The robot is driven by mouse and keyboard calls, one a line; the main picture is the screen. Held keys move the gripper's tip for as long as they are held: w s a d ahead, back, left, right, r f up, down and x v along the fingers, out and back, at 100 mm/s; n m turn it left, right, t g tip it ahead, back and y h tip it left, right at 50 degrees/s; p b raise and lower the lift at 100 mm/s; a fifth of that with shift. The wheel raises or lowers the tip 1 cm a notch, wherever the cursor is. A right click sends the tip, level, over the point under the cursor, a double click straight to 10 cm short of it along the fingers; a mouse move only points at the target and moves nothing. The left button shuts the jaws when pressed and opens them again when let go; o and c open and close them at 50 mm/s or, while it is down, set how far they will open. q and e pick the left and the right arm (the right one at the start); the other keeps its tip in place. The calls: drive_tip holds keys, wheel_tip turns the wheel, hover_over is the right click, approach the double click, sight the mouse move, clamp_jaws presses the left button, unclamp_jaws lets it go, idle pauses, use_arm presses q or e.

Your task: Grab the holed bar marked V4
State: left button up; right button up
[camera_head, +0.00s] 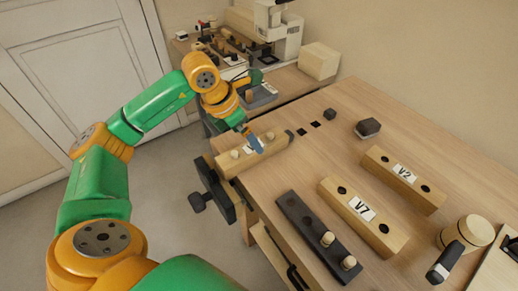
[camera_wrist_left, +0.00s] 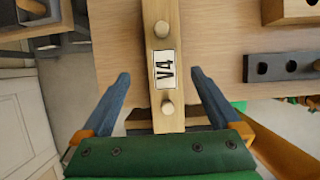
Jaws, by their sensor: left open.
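The holed bar marked V4 (camera_wrist_left: 158,65) is light wood with a white label and a round wooden peg standing in each of its two holes. In the head view this bar (camera_head: 227,167) lies at the bench's left edge, by the vise. My left gripper (camera_head: 256,143) is over it and partly hides its label. In the left wrist view my left gripper (camera_wrist_left: 160,75) is open, with one blue finger on each side of the bar near the label. The bar passes between the fingers without visible contact; their height relative to it is unclear. My right gripper is out of view.
Wooden bars V7 (camera_head: 378,231) and V2 (camera_head: 420,190) lie to the right. A dark bar (camera_head: 293,211) with two pegs lies in front. A mallet (camera_head: 468,235) is at the right, a dark block (camera_head: 368,128) behind. A vise (camera_head: 213,190) juts from the left edge.

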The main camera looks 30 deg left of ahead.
sight(254, 152)
use_arm(q)
drive_tip(key=x, duration=0.3)
drive_tip(key=p+x, duration=0.1)
drive_tip(key=x, duration=0.1)
drive_tip(key=shift+s+d+f, duration=0.2)
drive_tip(key=shift+f, duration=0.15)
drive_tip(key=shift+s+r, duration=0.1)
drive_tip(key=shift+s, duration=0.05)
drive_tip(key=c, duration=0.6)
clamp_jaws()
